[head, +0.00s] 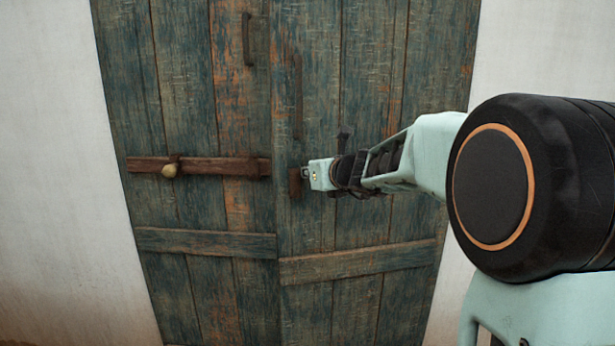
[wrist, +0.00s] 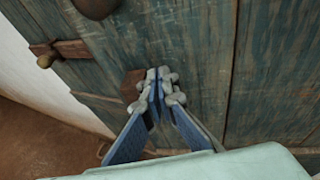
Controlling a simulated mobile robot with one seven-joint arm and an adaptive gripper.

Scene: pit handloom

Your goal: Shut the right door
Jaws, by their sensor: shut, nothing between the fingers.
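The right door (head: 370,60) is a leaf of worn blue-green planks. In the head view its lower rail sits lower at the middle seam than the left door's rail and slants up to the right, so its inner edge seems to stand out towards me. My gripper (head: 306,174) is at this inner edge, beside a rusty bracket (head: 295,186). In the wrist view my gripper (wrist: 160,82) has its fingers together, empty, in front of the planks by the bracket (wrist: 132,82). I cannot tell whether they touch the door.
The left door (head: 180,70) carries a rusty bolt (head: 220,167) with a brass-coloured knob (head: 169,171), and a handle (head: 247,40). A dark vertical handle (head: 298,95) is on the right door above my gripper. White walls (head: 50,150) flank the doors. Brown floor (wrist: 40,140) shows lower left in the wrist view.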

